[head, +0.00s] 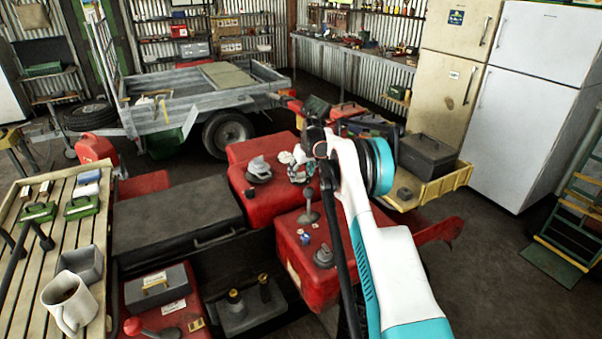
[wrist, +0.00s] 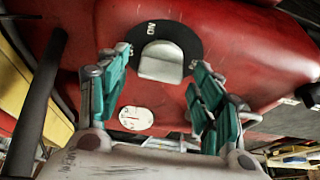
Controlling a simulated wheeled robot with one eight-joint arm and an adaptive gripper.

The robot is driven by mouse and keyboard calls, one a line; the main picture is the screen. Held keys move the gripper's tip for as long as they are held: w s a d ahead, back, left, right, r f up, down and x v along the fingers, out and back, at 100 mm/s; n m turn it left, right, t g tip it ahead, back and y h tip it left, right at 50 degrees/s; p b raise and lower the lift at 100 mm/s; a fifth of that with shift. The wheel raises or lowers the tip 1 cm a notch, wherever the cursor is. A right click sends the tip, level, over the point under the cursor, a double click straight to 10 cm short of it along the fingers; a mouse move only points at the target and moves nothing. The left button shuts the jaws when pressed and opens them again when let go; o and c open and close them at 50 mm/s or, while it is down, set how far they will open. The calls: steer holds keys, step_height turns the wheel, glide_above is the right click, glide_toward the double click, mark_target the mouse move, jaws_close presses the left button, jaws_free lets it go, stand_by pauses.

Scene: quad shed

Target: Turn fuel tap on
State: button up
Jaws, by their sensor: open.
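The fuel tap (wrist: 162,62) is a rounded grey knob on a black disc fixed to a red body panel (wrist: 235,35), in the upper middle of the wrist view. White "ON" lettering shows upside down at the disc's upper edge, with a partly hidden mark at its right. My gripper (wrist: 160,68) is open, its two teal-padded fingers apart on the left and right of the knob. No contact is visible, and nothing is between the fingers except the view of the tap. In the head view my arm covers the gripper, and I cannot tell which knob there is the tap.
A small white gauge (wrist: 136,118) sits below the tap in the wrist view. In the head view a red quad (head: 265,195) fills the middle. A slatted bench (head: 30,215) with a mug (head: 70,300) stands left, a trailer (head: 190,95) behind, fridges (head: 535,100) right. Open floor (head: 490,250) lies right.

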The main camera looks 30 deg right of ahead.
steer(key=c, duration=1.1)
steer(key=shift+o, duration=0.2)
steer(key=shift+m, duration=0.3)
steer(key=m+h+b, duration=0.1)
steer(key=m+h, duration=0.1)
steer(key=m, duration=0.3)
steer(key=shift+a, duration=0.2)
steer(key=m+g+h, duration=0.1)
steer(key=m, duration=0.2)
steer(key=m+g, duration=0.1)
steer(key=m, duration=0.2)
steer(key=shift+w+h+b, duration=0.15)
steer(key=shift+h+b, duration=0.15)
steer(key=shift+h, duration=0.1)
steer(key=shift+m, duration=0.3)
